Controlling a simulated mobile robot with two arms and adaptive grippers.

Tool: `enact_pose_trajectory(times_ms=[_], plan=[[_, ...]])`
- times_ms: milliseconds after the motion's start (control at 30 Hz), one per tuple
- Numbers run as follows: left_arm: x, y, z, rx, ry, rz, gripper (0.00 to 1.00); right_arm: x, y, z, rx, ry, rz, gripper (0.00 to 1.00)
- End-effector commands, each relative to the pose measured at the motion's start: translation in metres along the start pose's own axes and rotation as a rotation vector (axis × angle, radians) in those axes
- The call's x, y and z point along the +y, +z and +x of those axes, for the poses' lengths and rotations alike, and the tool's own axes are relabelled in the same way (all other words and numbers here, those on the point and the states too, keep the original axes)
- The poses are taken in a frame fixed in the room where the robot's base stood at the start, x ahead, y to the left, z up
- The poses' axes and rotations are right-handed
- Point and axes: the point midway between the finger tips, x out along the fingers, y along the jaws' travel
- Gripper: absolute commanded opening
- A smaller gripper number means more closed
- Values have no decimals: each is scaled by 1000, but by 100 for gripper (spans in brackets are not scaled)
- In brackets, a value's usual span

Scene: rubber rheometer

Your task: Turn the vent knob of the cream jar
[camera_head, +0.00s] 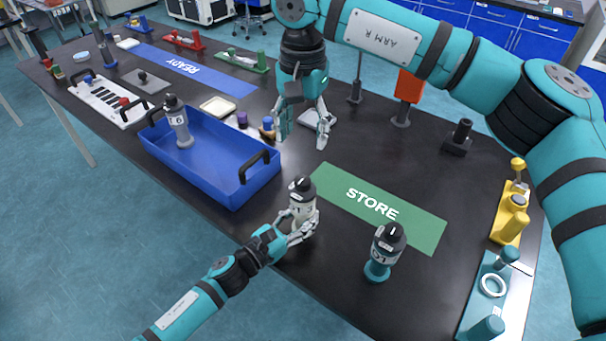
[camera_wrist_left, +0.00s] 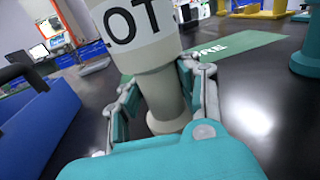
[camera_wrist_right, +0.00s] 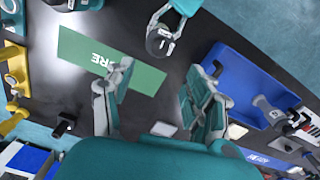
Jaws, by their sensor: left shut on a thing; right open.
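The cream jar (camera_head: 301,209) stands upright on the black table near its front edge, just left of the green STORE mat. It has a dark cap with a knob on top (camera_head: 302,187). My left gripper (camera_head: 302,226) is shut around its lower body. The left wrist view shows the cream body (camera_wrist_left: 157,85) with a white label between the fingers (camera_wrist_left: 160,108). My right gripper (camera_head: 302,136) is open and empty, pointing down above the table behind the jar. In the right wrist view its fingers (camera_wrist_right: 156,88) are apart, and the dark cap (camera_wrist_right: 159,42) lies beyond them.
A teal jar with a dark cap (camera_head: 384,252) stands right of the cream jar. A blue tray (camera_head: 222,182) with a grey bottle (camera_head: 178,122) is to the left. The green STORE mat (camera_head: 420,226) is empty. Yellow (camera_head: 511,216) and teal fixtures line the right edge.

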Motion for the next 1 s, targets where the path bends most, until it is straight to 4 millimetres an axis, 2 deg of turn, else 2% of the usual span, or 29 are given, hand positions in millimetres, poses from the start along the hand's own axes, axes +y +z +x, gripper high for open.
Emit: enact_pose_trajectory(times_ms=[100, 200, 300, 467, 633, 1000], plan=[[0, 0, 0, 0, 0, 0, 0, 0, 0, -2, -1, 0, -253, 55], [0, 0, 0, 0, 0, 0, 0, 0, 0, -2, -1, 1, -423, 55], [0, 0, 0, 0, 0, 0, 0, 0, 0, -3, -1, 1, -537, 55], [0, 0, 0, 0, 0, 0, 0, 0, 0, 1, -2, 1, -617, 55], [0, 0, 0, 0, 0, 0, 0, 1, 0, 22, -4, 1, -623, 55], [0, 0, 0, -1, 0, 0, 0, 1, 0, 93, -4, 1, -620, 55]])
